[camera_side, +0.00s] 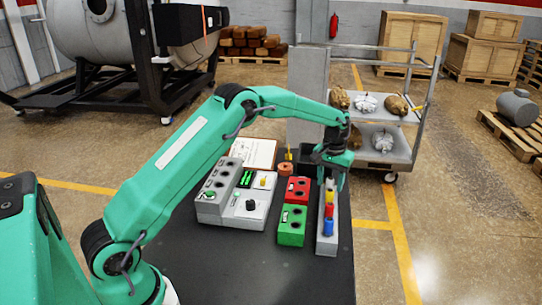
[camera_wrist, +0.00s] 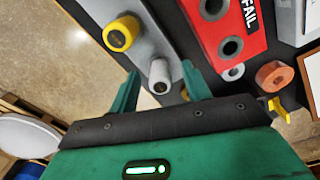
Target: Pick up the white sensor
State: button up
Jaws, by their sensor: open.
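The white sensor (camera_wrist: 160,74) stands in the grey rack (camera_wrist: 150,42), a knob with a pale top and a dark round centre. In the wrist view it lies between the two green fingers of my gripper (camera_wrist: 158,84), one on each side. The fingers are apart and I see no clear contact. In the side view my gripper (camera_side: 331,172) is over the far end of the rack (camera_side: 327,246) and largely hides the white sensor. A yellow sensor (camera_wrist: 120,33) stands beside it in the rack.
Red (camera_side: 329,211) and blue (camera_side: 328,228) sensors stand nearer in the rack. The red FAIL box (camera_wrist: 228,28) and green box (camera_side: 291,226) are close on the left in the side view. A copper ring (camera_wrist: 275,77) lies nearby. A grey control panel (camera_side: 246,207) stands further left.

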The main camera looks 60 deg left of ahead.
dwell(0.3)
grip_shut()
jog(key=shift+r, duration=0.15)
jog(key=shift+r, duration=0.5)
notch_tip(320, 180, up, 3)
jog(key=s+d+r, duration=0.5)
jog(key=d+r, duration=0.1)
jog(key=d, duration=0.4)
jog(key=shift+d+r, duration=0.25)
jog(key=shift+r, duration=0.15)
